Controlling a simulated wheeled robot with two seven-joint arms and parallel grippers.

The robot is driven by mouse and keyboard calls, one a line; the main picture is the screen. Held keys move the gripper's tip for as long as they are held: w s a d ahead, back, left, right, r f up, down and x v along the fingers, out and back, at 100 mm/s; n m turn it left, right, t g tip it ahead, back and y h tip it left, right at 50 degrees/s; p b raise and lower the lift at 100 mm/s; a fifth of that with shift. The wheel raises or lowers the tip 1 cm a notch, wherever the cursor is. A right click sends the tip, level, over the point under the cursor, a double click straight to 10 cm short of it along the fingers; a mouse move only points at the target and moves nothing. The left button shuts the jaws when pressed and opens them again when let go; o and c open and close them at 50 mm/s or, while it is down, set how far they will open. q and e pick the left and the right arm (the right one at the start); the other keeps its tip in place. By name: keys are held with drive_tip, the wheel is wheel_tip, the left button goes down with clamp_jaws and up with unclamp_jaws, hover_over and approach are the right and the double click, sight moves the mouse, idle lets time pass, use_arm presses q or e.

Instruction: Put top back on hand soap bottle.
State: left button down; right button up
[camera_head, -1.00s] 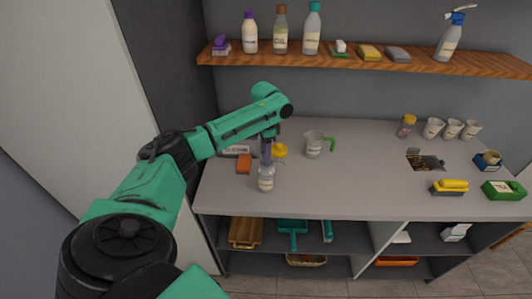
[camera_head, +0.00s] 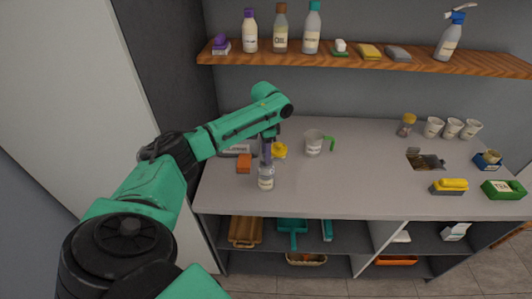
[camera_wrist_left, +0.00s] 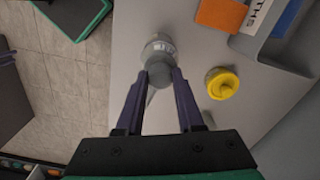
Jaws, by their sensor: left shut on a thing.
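The hand soap bottle (camera_head: 266,180), clear with a pale label, stands upright near the front left of the counter. My left gripper (camera_head: 267,158) points down right above it. In the left wrist view, my left gripper (camera_wrist_left: 164,74) is shut on the grey bottle top (camera_wrist_left: 159,70). The top is over the bottle (camera_wrist_left: 157,46) and looks in line with it. Whether it is seated on the neck I cannot tell, because the fingers and the top hide the neck. My right gripper is not in view.
A yellow-lidded jar (camera_head: 280,151) and an orange block (camera_head: 244,163) stand close behind and left of the bottle. A measuring cup (camera_head: 313,146) is further right. A wooden shelf (camera_head: 360,62) with bottles runs above. The counter's middle (camera_head: 355,185) is clear.

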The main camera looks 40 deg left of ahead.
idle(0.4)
use_arm(q)
drive_tip(key=shift+c, duration=2.3)
unclamp_jaws()
